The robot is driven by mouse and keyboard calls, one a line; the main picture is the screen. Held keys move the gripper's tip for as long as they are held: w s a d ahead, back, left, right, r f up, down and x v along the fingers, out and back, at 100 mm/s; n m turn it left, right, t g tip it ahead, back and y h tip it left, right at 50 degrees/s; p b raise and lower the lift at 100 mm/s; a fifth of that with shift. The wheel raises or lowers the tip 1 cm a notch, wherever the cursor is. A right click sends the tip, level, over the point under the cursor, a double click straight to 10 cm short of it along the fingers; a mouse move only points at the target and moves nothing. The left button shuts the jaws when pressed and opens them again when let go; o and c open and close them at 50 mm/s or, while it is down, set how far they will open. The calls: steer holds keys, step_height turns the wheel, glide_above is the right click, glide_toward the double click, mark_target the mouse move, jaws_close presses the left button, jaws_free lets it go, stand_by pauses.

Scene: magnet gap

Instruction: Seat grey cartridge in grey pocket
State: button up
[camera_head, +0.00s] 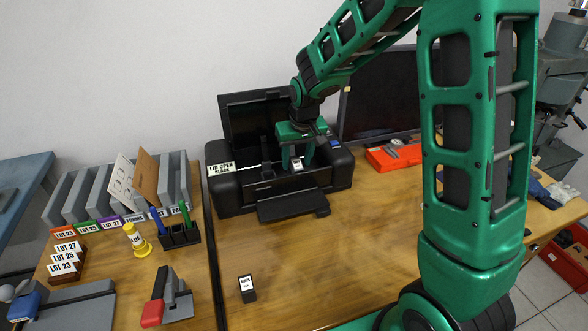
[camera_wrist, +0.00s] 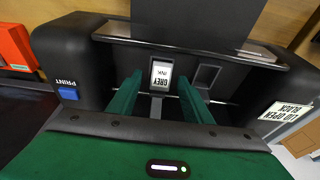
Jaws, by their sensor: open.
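The grey cartridge (camera_head: 297,165), with a white label reading GREY INK, sits in the carriage of the black printer (camera_head: 240,190). In the wrist view the grey cartridge (camera_wrist: 161,75) stands in the left one of two pockets, so that pocket's inside is hidden. I cannot tell whether it is fully down. The other pocket (camera_wrist: 206,76), to its right, looks empty. My gripper (camera_head: 298,157) reaches down into the open printer. In the wrist view my gripper (camera_wrist: 160,90) is open, its green fingers on either side of the cartridge with visible gaps.
A black cartridge (camera_head: 247,289) stands on the wooden table in front of the printer. The raised lid (camera_head: 252,118) stands behind my gripper. The table right of the cartridge is clear.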

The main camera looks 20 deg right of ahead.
steer(key=shift+w+f, duration=0.1)
steer(key=shift+f, duration=0.1)
steer(key=c, duration=1.1)
jaws_close()
steer(key=shift+r, duration=0.15)
